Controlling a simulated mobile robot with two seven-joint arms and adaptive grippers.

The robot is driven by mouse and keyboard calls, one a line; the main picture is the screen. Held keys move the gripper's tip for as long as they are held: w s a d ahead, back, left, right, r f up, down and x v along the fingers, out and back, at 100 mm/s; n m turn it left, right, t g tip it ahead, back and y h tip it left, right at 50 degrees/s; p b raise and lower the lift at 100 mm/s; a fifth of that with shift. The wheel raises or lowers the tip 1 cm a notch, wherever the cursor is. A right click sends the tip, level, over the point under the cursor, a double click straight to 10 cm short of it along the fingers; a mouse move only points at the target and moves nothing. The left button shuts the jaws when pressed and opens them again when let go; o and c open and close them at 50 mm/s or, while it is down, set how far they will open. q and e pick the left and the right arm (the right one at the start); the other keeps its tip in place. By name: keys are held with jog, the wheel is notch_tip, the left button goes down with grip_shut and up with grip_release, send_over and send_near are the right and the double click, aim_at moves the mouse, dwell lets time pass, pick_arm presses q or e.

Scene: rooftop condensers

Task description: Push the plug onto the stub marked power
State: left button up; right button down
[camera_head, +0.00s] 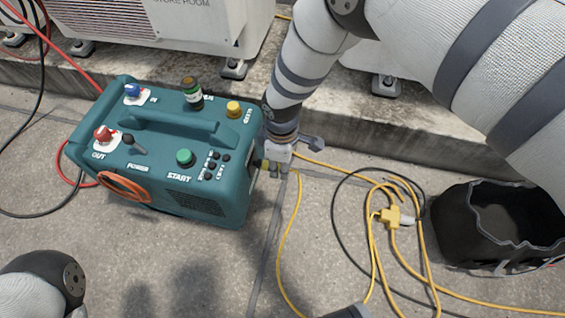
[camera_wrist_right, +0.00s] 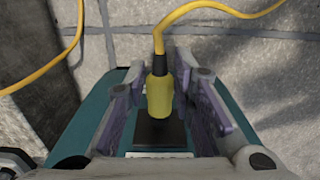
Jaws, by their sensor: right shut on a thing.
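The teal machine (camera_head: 170,150) stands on the ground at left centre of the head view. My right gripper (camera_head: 272,163) is at its right end face. In the wrist view my right gripper (camera_wrist_right: 162,97) is shut on the yellow plug (camera_wrist_right: 159,96), with a finger on each side and the cord leading away. The plug's front end points at a dark block (camera_wrist_right: 160,132) on the teal side; I cannot tell whether they touch. A pale label strip (camera_wrist_right: 160,154) lies below the block, its text unreadable. My left gripper is out of view.
The yellow cord (camera_head: 297,215) runs from the machine's end across the paving to a yellow splitter (camera_head: 392,216). A black open bag (camera_head: 448,225) stands at right. A white condenser unit (camera_head: 160,25) stands on the concrete ledge (camera_head: 345,95) behind.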

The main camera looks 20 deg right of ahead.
jog(key=shift+w+a, duration=0.15)
jog(key=shift+a, duration=0.15)
dwell(0.4)
jog(key=c, duration=1.3)
grip_release()
jog(key=shift+d, duration=0.1)
jog(key=shift+s+d+r, duration=0.15)
jog(key=shift+s+d, duration=0.05)
jog(key=shift+d, duration=0.1)
jog(key=s+d+p, duration=0.2)
jog(key=d, duration=0.1)
jog(key=s+d+p, duration=0.1)
jog(key=d, duration=0.1)
jog(key=shift+s+d, duration=0.25)
jog(key=shift+s, duration=0.15)
